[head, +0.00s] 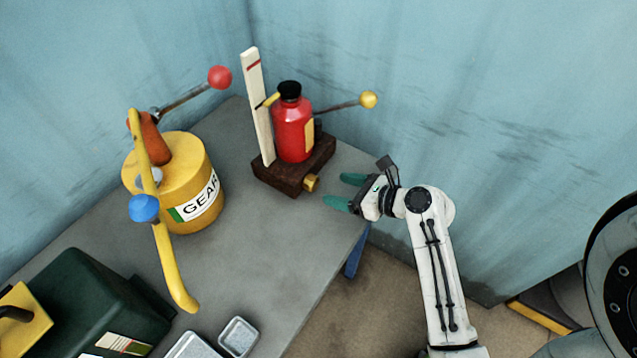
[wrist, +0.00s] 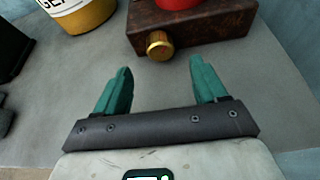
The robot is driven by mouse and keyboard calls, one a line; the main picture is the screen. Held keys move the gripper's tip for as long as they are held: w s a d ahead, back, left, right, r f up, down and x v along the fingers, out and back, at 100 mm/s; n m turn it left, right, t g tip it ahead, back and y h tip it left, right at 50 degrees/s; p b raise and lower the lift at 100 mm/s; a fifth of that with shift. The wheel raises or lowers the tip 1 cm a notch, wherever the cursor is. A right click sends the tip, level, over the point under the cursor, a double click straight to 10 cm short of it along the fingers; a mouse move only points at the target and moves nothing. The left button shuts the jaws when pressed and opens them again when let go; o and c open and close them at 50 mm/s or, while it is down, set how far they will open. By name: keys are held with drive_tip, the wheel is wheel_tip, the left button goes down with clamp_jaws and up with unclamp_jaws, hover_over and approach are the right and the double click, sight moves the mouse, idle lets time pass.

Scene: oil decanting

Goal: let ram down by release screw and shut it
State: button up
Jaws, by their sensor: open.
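The red bottle jack (head: 293,130) stands upright on a dark brown base block (head: 275,178). Its black-topped ram is at the top, beside a pale upright gauge board (head: 257,105) with a red mark and a yellow pointer. A brass release screw (head: 311,183) sticks out of the block's front; it also shows in the wrist view (wrist: 159,46). A lever with a yellow knob (head: 368,100) points right. My gripper (head: 346,192) is open and empty, to the right of the screw and apart from it. In the wrist view its teal fingertips (wrist: 160,80) lie short of the screw.
A yellow gear-oil drum (head: 190,180) with a red-knobbed lever and curved yellow spout stands left. A dark green box (head: 75,305) and small metal trays (head: 238,337) are at the front left. The grey bench (head: 270,250) is clear before the jack.

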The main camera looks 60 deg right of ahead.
sight(316, 184)
drive_tip(key=x, duration=0.7)
drive_tip(key=shift+w+f, duration=0.1)
drive_tip(key=shift+f, duration=0.05)
drive_tip(key=c, duration=1.1)
